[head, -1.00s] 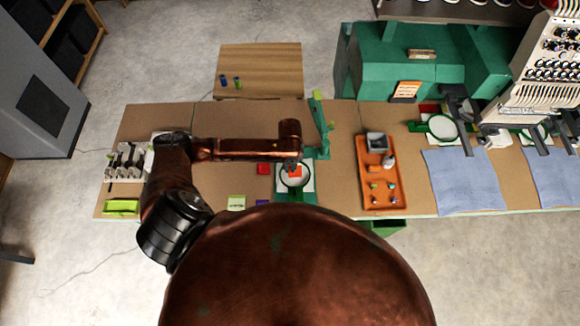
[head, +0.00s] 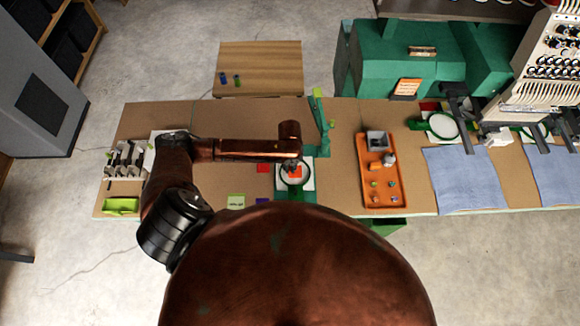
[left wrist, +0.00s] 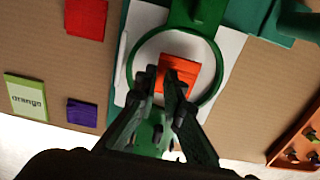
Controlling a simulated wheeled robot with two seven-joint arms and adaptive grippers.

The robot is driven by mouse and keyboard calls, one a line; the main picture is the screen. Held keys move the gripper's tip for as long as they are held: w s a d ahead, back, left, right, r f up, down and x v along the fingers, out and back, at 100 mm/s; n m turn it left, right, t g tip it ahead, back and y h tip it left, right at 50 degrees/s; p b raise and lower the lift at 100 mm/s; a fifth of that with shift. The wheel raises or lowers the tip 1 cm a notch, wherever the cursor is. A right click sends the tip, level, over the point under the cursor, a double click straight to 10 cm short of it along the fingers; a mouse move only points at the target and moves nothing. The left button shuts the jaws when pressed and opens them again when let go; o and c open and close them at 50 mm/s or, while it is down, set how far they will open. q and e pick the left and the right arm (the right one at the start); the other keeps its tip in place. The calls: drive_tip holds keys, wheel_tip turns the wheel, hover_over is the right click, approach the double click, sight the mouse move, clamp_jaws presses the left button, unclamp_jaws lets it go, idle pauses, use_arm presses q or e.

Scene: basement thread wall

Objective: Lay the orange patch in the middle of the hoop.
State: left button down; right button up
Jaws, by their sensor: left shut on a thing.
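The orange patch (left wrist: 181,69) is a small orange square over the white inside of the hoop, a little right of its middle in the left wrist view. It also shows in the head view (head: 298,172). The hoop is a green ring (left wrist: 221,68) around white cloth. My left gripper (left wrist: 162,78) is shut on the near-left edge of the patch, inside the ring's outline. I cannot tell whether the patch touches the cloth. My fingers and wrist hide part of the patch and the near side of the hoop. My right gripper is not in view.
A red patch (left wrist: 86,18), a purple patch (left wrist: 82,113) and a lime card reading "orange" (left wrist: 26,97) lie left of the hoop. A green upright post (head: 320,112) stands behind it. An orange tray (head: 366,196) with small items lies to the right.

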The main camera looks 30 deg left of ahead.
use_arm(q)
drive_tip(key=shift+f, duration=0.7)
drive_tip(key=c, duration=2)
unclamp_jaws()
drive_tip(key=shift+o, duration=0.2)
drive_tip(key=shift+r+p, duration=0.4)
drive_tip(key=shift+r, duration=0.2)
wheel_tip(320, 180, up, 6)
drive_tip(key=p, duration=0.6)
drive_tip(key=shift+f, duration=0.1)
